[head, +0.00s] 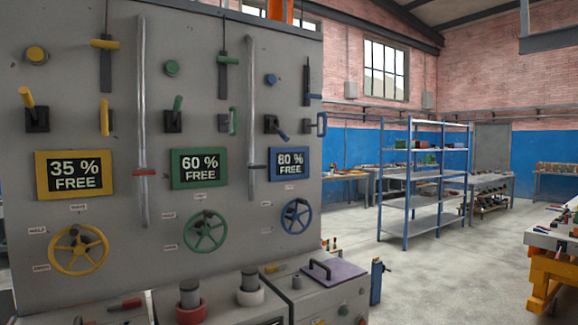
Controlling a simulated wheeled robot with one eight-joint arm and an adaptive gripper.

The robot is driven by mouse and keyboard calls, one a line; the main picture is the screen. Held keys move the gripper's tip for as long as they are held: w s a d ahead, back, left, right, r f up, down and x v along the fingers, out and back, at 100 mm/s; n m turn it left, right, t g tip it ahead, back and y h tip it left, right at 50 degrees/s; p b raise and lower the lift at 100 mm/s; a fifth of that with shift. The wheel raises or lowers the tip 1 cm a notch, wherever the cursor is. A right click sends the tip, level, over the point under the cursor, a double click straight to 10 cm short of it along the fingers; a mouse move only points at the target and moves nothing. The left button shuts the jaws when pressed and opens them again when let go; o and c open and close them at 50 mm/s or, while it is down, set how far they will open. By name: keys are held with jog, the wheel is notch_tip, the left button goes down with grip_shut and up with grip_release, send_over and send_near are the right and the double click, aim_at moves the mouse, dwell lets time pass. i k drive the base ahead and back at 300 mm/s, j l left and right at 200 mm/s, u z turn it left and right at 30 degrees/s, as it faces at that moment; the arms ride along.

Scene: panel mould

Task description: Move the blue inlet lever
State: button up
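A short blue lever (282,134) sits on a black base at the right part of the grey panel (120,200). It points down and to the right, while the matching yellow lever (27,98) and green lever (178,104) point upward. I take this blue lever to be the inlet lever, but the small labels are too blurred to confirm it. A blue-framed display (289,163) below it reads 80 % FREE. My gripper is not in view.
Right of the lever is a blue handle (322,124); below it is a blue handwheel (296,216). Grey cabinets (318,294) with knobs stand at the panel's foot. A blue shelf rack (408,190) and an orange-legged bench (552,270) stand to the right, with open floor between.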

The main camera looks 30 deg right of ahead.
aim_at(281, 132)
jog(key=i+l, duration=0.2)
jog(key=l, duration=0.2)
jog(key=i+l, duration=0.2)
jog(key=l, duration=0.25)
jog(key=i+l, duration=0.2)
jog(key=l, duration=0.2)
jog(key=z, duration=0.05)
